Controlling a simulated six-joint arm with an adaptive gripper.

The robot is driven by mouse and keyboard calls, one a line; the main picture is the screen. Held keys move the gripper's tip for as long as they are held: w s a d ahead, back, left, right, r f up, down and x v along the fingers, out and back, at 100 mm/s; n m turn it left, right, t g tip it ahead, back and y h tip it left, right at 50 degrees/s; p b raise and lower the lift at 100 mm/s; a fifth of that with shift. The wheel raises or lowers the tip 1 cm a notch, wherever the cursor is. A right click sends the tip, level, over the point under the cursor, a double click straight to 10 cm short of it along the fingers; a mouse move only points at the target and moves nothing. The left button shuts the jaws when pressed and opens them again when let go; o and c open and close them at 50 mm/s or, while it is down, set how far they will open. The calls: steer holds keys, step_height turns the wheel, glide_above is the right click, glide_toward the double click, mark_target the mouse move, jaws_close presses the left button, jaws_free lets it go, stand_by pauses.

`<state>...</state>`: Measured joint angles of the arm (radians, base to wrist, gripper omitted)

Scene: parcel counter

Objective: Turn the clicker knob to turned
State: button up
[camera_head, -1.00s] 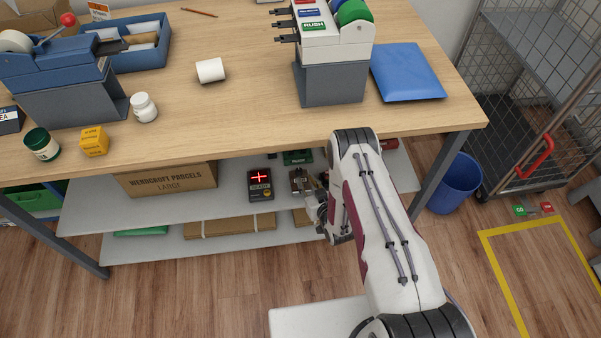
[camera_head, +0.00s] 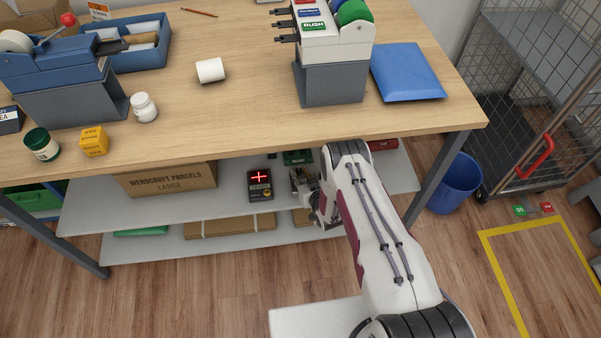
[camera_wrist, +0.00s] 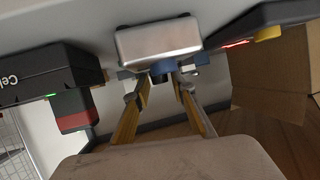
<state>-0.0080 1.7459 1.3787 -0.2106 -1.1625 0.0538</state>
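The clicker appears to be the small metal-cased unit (camera_head: 299,176) on the upper shelf under the counter. In the wrist view its metal case (camera_wrist: 160,42) fills the top middle, with a small blue and dark knob (camera_wrist: 163,69) on the side facing me. My gripper (camera_wrist: 163,83) has its two yellow-sided fingers apart, with the tips close to either side of the knob. I cannot tell whether they touch it. In the head view my gripper (camera_head: 314,197) is at the shelf's front, partly hidden by my arm.
A dark device with a lit red cross (camera_head: 260,184) stands left of the clicker, and a large carton (camera_head: 167,180) farther left. A green box (camera_head: 297,157) is behind. In the wrist view a black device (camera_wrist: 50,76) is close at left. The counter edge overhangs the shelf.

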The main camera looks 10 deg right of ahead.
stand_by(0.3)
jaws_close()
steer(key=shift+a+m+h, duration=0.25)
steer(key=shift+m+h, duration=0.55)
steer(key=shift+h, duration=0.1)
steer(key=shift+m+h, duration=0.5)
steer(key=shift+w+a+m+g+h, duration=0.1)
steer(key=shift+a+m+g+h, duration=0.1)
steer(key=shift+m+h, duration=0.85)
steer(key=shift+a+m+g+h, duration=0.1)
steer(key=shift+m+g+h, duration=0.1)
steer(key=shift+m+h, duration=0.8)
steer(key=shift+m+g+h, duration=0.3)
steer(key=shift+m+h, duration=0.55)
steer(key=shift+h, duration=0.3)
steer(key=shift+w+a+m+g+h, duration=0.1)
steer(key=shift+a+m+g+h, duration=0.05)
steer(key=shift+m+g+h, duration=0.85)
steer(key=shift+w+a+m+g+h, duration=0.1)
steer(key=shift+m+g+h, duration=0.6)
steer(key=shift+m+h, duration=0.45)
